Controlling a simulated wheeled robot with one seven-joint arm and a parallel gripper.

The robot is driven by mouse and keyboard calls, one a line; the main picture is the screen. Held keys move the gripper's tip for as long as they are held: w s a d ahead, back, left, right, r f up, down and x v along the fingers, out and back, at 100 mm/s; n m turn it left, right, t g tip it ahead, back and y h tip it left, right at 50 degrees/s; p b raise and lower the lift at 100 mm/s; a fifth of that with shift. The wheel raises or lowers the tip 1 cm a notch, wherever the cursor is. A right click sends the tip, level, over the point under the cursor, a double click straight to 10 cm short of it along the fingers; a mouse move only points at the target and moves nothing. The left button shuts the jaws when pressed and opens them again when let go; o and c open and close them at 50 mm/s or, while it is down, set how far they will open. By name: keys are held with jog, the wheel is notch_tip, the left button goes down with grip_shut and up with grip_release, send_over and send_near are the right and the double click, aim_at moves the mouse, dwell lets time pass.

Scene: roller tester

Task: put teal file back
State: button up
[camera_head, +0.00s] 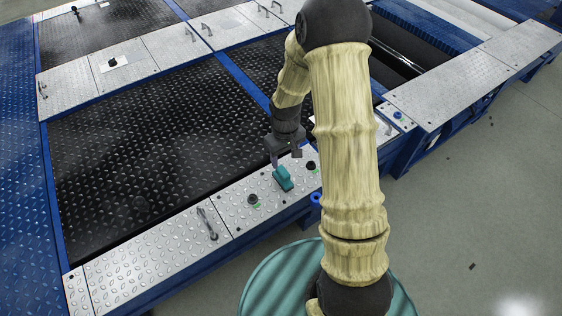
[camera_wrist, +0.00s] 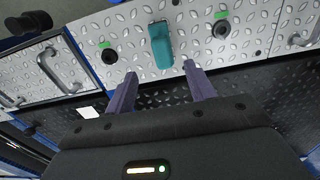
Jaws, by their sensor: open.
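The teal file (camera_head: 283,178) is a small teal block-like thing on the silver checker plate panel (camera_head: 238,194) at the front of the roller tester. In the wrist view the teal file (camera_wrist: 161,45) lies just beyond my fingertips, roughly between their lines. My gripper (camera_head: 285,160) is right by the file in the head view. In the wrist view my gripper (camera_wrist: 157,70) is open with its two purple-grey fingers apart and nothing between them. Whether the fingers touch the file cannot be told.
Two dark round knobs flank the file, one (camera_wrist: 109,56) and another (camera_wrist: 221,29), each near a green mark. A metal handle (camera_head: 207,223) stands on the panel to the left. Black tread plate (camera_head: 140,150) lies behind. Grey floor (camera_head: 470,215) is open at right.

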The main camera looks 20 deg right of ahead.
jog(key=shift+a+r, duration=0.2)
jog(key=shift+r, duration=0.4)
jog(key=shift+w+a+f, duration=0.1)
jog(key=s+r+m+t, duration=0.2)
jog(key=s+r+m, duration=0.1)
jog(key=s+r, duration=1.1)
jog(key=shift+a+r+m+t, duration=0.25)
jog(key=shift+a+m+t, duration=0.05)
